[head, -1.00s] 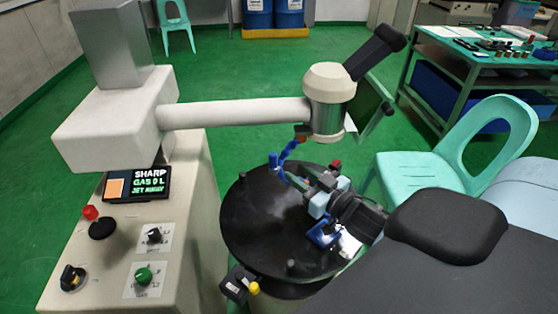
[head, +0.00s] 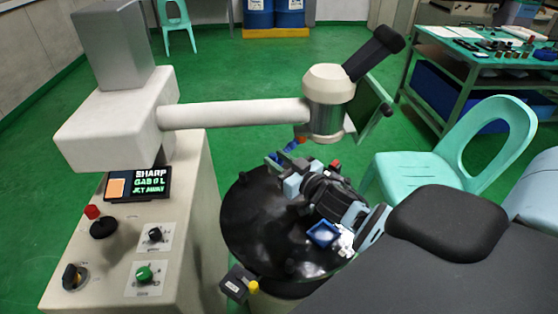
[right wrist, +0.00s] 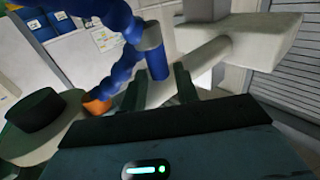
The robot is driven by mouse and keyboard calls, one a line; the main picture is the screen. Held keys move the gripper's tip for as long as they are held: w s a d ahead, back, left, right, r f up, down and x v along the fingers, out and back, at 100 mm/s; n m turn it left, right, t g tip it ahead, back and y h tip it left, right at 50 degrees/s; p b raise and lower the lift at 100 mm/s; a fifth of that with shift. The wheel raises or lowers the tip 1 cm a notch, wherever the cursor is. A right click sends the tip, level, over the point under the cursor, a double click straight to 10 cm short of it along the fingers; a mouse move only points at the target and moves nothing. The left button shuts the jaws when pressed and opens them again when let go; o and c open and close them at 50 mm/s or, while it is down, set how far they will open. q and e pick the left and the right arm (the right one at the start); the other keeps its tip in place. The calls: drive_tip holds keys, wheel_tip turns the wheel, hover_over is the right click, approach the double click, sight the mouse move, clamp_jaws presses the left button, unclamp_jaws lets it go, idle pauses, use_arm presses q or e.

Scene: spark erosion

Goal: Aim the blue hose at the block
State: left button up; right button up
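The blue hose (head: 291,146) hangs from an orange joint under the white machine head. My right gripper (head: 276,162) is at its lower part, and my wrist hides much of it in the head view. In the right wrist view, the hose's grey-collared blue nozzle (right wrist: 153,58) lies in front of my two dark fingers (right wrist: 160,85). The fingers stand apart, with visible space around the nozzle; contact is not clear. I cannot make out the block; my right arm covers part of the round black table (head: 247,225). My left gripper is not in view.
A small blue tray (head: 323,235) and a white crumpled item (head: 343,241) are at the table's right side, near my arm. The control cabinet (head: 190,215) stands at left. A green chair (head: 440,160) is at right. A white horizontal arm (head: 235,113) passes above.

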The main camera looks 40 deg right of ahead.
drive_tip(key=shift+c, duration=0.4)
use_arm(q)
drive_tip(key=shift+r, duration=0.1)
use_arm(e)
clamp_jaws()
